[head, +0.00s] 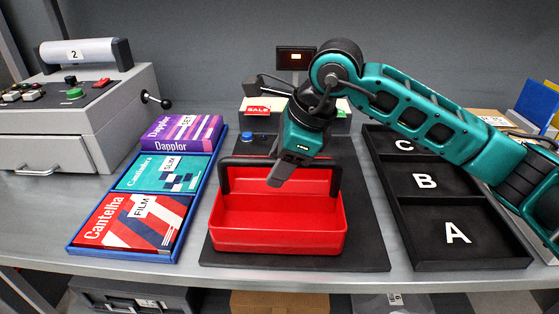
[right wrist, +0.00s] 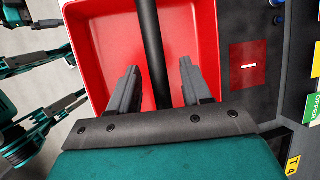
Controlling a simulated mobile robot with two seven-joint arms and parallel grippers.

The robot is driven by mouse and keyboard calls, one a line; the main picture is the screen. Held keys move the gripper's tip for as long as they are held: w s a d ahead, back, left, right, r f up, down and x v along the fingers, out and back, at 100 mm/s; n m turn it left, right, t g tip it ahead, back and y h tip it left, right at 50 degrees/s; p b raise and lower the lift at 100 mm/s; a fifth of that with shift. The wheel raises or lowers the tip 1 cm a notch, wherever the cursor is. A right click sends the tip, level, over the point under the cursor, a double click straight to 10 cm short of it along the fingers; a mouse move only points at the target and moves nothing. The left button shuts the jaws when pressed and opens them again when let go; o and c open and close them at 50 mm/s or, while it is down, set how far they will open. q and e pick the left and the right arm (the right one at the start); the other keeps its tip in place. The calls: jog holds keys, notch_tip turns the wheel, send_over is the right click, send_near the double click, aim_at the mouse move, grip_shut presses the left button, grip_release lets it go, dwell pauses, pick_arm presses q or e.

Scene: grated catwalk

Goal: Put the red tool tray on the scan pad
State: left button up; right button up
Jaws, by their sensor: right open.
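The red tool tray (head: 280,240) stands upright on a dark mat (head: 365,255) in the middle of the counter. Its black bar handle (head: 240,161) arches over it from side to side. My right gripper (head: 276,178) points down at the handle's middle. In the right wrist view my right gripper (right wrist: 158,85) is open, a finger on either side of the handle (right wrist: 152,40), with gaps to both. Nothing labelled as a scan pad shows. In that view a red rectangle with a white bar (right wrist: 250,67) lies on a dark surface beside the tray. My left gripper is not clearly seen.
A blue tray (head: 75,250) with several boxes stands left, beside a grey machine (head: 120,110). A black tray with sections A, B, C (head: 472,264) stands right. Behind are a blue-capped item (head: 247,137), a SALE tag (head: 258,110) and a small display (head: 296,57).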

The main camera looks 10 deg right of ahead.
jog(key=shift+r, duration=0.1)
jog(key=shift+r, duration=0.25)
jog(key=p+v, duration=0.1)
jog(key=v, duration=1)
jog(key=shift+s+r, duration=0.15)
jog(key=shift+r, duration=0.05)
jog(key=shift+d, duration=0.15)
